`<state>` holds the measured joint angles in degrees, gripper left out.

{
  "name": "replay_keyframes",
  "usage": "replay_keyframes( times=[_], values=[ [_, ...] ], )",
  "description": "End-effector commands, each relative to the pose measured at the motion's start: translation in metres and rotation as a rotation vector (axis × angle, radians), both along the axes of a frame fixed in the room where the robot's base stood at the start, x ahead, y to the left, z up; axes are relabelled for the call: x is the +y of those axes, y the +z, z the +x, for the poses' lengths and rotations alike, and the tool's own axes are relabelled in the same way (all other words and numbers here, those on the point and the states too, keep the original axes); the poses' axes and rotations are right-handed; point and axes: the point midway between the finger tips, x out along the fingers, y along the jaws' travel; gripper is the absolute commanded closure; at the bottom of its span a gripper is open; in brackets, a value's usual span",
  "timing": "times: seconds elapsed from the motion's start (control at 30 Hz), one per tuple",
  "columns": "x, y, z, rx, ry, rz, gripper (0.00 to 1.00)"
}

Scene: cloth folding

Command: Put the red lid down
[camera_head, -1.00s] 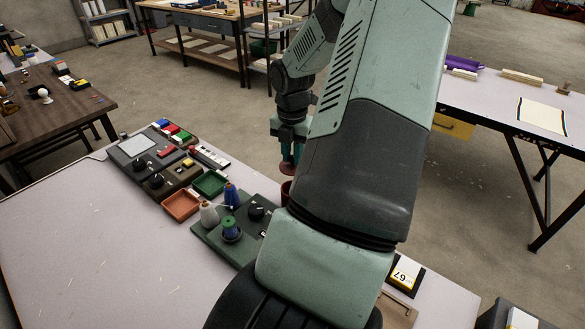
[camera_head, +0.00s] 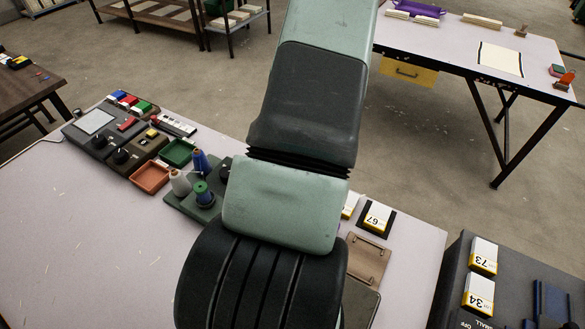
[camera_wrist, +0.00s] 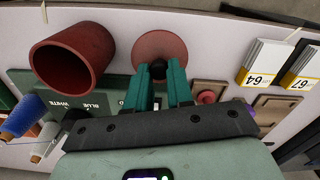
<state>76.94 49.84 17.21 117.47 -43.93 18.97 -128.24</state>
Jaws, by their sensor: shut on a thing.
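The red lid (camera_wrist: 160,46) is a flat round disc with a black knob (camera_wrist: 157,70) in the wrist view. My gripper (camera_wrist: 161,82) has its green fingers shut on the knob. The lid is right of an open dark red pot (camera_wrist: 52,72), apart from it in the picture. I cannot tell how high the lid is above the table. In the head view, my arm hides the gripper, lid and pot.
A green board (camera_wrist: 110,92) lies below the lid in the wrist view. Cards (camera_wrist: 262,62) stand to the right. Spools (camera_head: 203,192), small trays (camera_head: 150,177) and control boxes (camera_head: 96,125) crowd the table's back edge in the head view. The table's left front (camera_head: 80,240) is clear.

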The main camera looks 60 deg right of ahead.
Motion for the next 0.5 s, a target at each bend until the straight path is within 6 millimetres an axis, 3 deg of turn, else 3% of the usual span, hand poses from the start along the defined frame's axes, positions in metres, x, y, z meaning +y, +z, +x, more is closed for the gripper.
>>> replay_keyframes(
  times=[0.23,0.5],
  values=[
    [0.001,-0.033,0.000,0.003,0.002,0.002,1.00],
    [0.000,-0.035,0.000,0.001,0.001,0.000,1.00]
  ],
)
